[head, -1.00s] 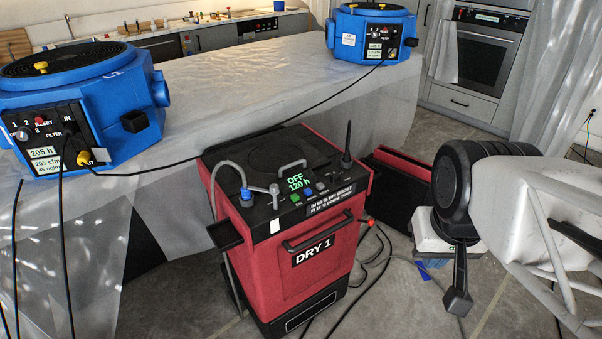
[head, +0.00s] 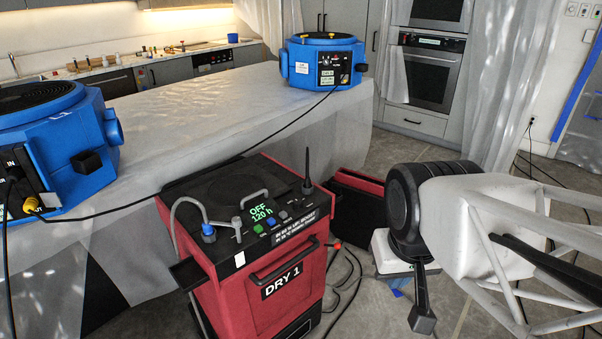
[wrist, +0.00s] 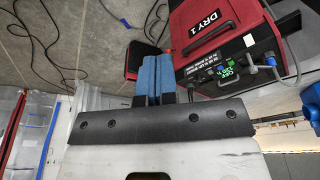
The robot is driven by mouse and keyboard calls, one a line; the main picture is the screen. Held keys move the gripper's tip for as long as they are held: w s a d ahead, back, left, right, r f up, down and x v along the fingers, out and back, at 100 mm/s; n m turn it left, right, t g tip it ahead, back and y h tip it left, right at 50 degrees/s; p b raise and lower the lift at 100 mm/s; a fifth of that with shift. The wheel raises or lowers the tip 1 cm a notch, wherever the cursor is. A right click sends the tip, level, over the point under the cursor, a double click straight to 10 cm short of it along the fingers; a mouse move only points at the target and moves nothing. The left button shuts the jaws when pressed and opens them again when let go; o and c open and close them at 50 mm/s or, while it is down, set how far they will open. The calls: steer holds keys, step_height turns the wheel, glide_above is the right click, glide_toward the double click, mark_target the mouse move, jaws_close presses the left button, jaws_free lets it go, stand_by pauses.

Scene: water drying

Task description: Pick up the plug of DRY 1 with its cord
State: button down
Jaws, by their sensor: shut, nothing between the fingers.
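DRY 1 (head: 285,275) is a red and black machine on the floor; its display reads OFF and 120 h. It also shows upside down in the wrist view (wrist: 210,28). Black cord (head: 352,290) lies in loops on the floor at its right side, near a small red-orange piece (head: 337,246). I cannot make out the plug for certain. Black cord also lies on the floor in the wrist view (wrist: 52,66). My gripper's blue fingers (wrist: 151,78) are shut and empty, pointing at the floor beside DRY 1. In the head view, my arm mostly hides them.
A red and black case (head: 352,208) stands behind DRY 1. Blue machines stand on the sheeted counter at left (head: 60,145) and back (head: 322,65), joined by a black cord (head: 210,175). More cords hang at right (head: 530,180).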

steer(key=c, duration=1.8)
jaws_free()
steer(key=o, duration=0.7)
steer(key=shift+o, duration=0.2)
steer(key=m+t+y, duration=0.3)
steer(key=m+y, duration=1)
steer(key=m, duration=0.9)
glide_above(308, 181)
steer(key=d, duration=0.5)
step_height(308, 181, down, 16)
steer(key=shift+s+f, duration=0.15)
steer(key=shift+s, duration=0.1)
steer(key=shift+d, duration=0.1)
